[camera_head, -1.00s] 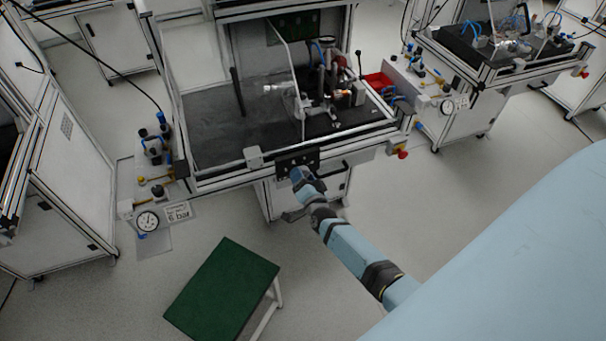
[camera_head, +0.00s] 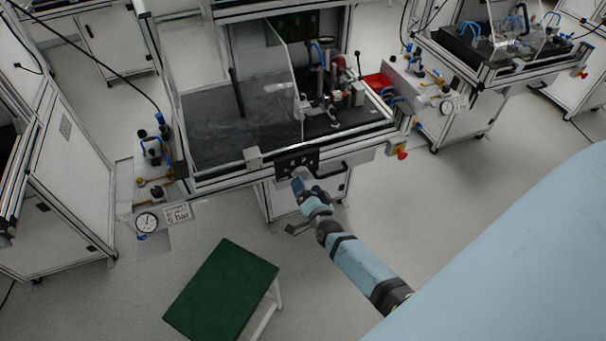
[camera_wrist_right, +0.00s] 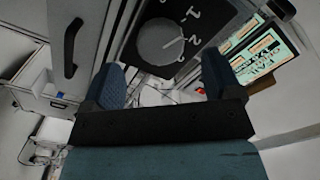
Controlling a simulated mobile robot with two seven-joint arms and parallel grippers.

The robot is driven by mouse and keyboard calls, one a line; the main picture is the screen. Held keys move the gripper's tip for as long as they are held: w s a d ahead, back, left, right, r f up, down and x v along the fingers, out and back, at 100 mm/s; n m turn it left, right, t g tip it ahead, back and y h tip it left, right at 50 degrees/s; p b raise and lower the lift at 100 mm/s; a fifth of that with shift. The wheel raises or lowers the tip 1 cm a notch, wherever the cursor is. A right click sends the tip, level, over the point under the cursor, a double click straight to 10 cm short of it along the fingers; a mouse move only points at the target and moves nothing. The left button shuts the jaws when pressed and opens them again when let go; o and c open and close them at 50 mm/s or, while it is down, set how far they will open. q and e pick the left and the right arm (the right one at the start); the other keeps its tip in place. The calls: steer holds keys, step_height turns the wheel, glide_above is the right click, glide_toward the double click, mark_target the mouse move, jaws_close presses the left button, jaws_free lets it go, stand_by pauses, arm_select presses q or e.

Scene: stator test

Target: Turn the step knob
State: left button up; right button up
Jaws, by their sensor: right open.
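The step knob (camera_wrist_right: 160,43) is a grey round dial with a pale pointer line, on a black panel with white marks around it. It shows at the top middle of the right wrist view. In the head view the black panel (camera_head: 284,166) is on the front edge of the workbench. My right gripper (camera_wrist_right: 163,80) is open, with its two blue fingers spread and nothing between them. The knob appears beyond the fingertips, apart from them. In the head view my right gripper (camera_head: 299,184) is just in front of the panel. My left gripper is not in view.
A dark handle (camera_wrist_right: 70,48) is left of the knob, and a lit screen (camera_wrist_right: 258,50) is to the right. A green-topped stool (camera_head: 222,292) stands on the floor below the bench. A red button (camera_head: 402,155) sits at the bench's right corner. The floor between is clear.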

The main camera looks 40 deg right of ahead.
steer(key=v, duration=0.9)
steer(key=shift+s+a+b, duration=0.15)
steer(key=shift+s+b, duration=0.2)
steer(key=shift+b, duration=0.1)
